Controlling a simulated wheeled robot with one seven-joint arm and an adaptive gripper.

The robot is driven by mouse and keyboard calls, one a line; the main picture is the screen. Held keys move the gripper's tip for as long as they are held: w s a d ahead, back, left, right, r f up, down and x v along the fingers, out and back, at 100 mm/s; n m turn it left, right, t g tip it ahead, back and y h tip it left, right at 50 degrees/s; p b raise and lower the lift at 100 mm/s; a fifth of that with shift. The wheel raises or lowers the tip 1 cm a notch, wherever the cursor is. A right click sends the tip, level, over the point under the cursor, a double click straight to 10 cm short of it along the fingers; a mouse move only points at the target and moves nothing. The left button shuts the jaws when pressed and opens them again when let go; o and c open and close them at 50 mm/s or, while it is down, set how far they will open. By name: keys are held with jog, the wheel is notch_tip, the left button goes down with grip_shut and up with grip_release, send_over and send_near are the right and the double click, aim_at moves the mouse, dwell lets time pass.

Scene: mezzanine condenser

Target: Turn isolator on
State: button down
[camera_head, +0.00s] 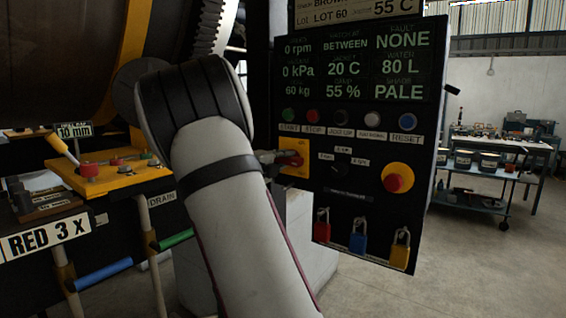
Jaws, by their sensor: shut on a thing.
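The isolator is a red rotary handle (296,161) on a yellow square plate (298,172), at the left side of the dark control panel (345,235). My gripper (281,158) reaches in from the left, past my arm, and its fingers are shut on the red handle. The fingers cover part of the handle, so its exact angle and any on or off marking are hard to tell.
The panel has a lit display (350,65), a row of push buttons, a red emergency knob (394,183) on yellow, and red, blue and yellow padlocks (358,237) below. Yellow machinery with levers stands left. A workbench (490,150) stands far right, with open floor before it.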

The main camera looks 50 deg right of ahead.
jog(key=n, duration=0.5)
jog(key=shift+f+n+p, duration=0.25)
jog(key=shift+n+p, duration=0.05)
jog(key=shift+f+n+p, duration=0.15)
jog(key=shift+n+p, duration=0.3)
jog(key=shift+n, duration=1.75)
jog(key=shift+s, duration=0.1)
jog(key=c, duration=1.4)
grip_release()
jog(key=shift+c, duration=0.2)
jog(key=shift+a, duration=0.15)
jog(key=a, duration=1.1)
jog(key=shift+s+a, duration=0.4)
jog(key=shift+s, duration=0.05)
